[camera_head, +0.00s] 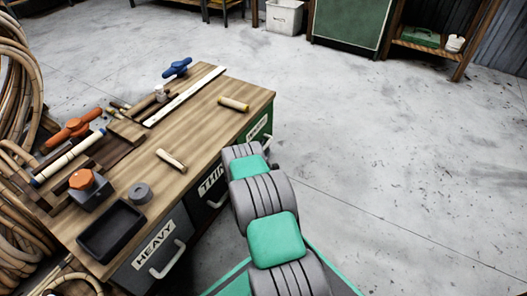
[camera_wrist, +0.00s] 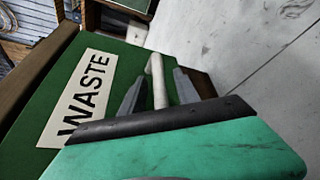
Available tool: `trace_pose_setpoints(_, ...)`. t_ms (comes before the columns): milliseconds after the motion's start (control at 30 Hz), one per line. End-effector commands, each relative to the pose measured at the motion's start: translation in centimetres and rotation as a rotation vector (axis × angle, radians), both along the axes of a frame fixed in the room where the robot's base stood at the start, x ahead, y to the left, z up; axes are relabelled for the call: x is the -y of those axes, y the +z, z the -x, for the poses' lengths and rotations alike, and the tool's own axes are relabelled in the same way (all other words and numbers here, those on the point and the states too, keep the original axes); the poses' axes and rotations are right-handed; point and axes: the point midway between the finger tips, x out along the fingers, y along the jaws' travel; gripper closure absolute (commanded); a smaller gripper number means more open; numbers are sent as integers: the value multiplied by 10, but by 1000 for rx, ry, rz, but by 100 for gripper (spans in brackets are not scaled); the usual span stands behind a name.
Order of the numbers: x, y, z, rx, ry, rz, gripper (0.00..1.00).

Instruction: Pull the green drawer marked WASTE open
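The green drawer marked WASTE (camera_wrist: 128,60) fills the left of the wrist view, its white label turned sideways. In the head view the green drawer front (camera_head: 262,122) is at the far right end of the wooden bench, partly hidden by my arm. It looks flush with the bench. The drawer's pale bar handle (camera_wrist: 158,84) stands out from the front. My gripper (camera_wrist: 156,75) has one grey finger on each side of the handle, with gaps visible, so it is open around the handle. In the head view the fingers are hidden behind my arm.
The wooden bench (camera_head: 205,120) holds tools, wooden pieces and a black tray (camera_head: 111,230). The HEAVY drawer (camera_head: 153,250) and a drawer with a partly hidden label (camera_head: 212,184) are nearer. Rattan coils (camera_head: 15,90) stand at left. The concrete floor (camera_head: 400,150) right of the bench is clear.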

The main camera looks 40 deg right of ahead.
Motion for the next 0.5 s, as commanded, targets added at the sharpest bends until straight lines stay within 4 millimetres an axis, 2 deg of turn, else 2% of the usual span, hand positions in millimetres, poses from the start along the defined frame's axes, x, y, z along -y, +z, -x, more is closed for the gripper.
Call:
trace_pose_setpoints(200,-1,1,-1,0,2,-1,63)
trace_pose_setpoints(500,-2,1,-1,0,1,-2,88)
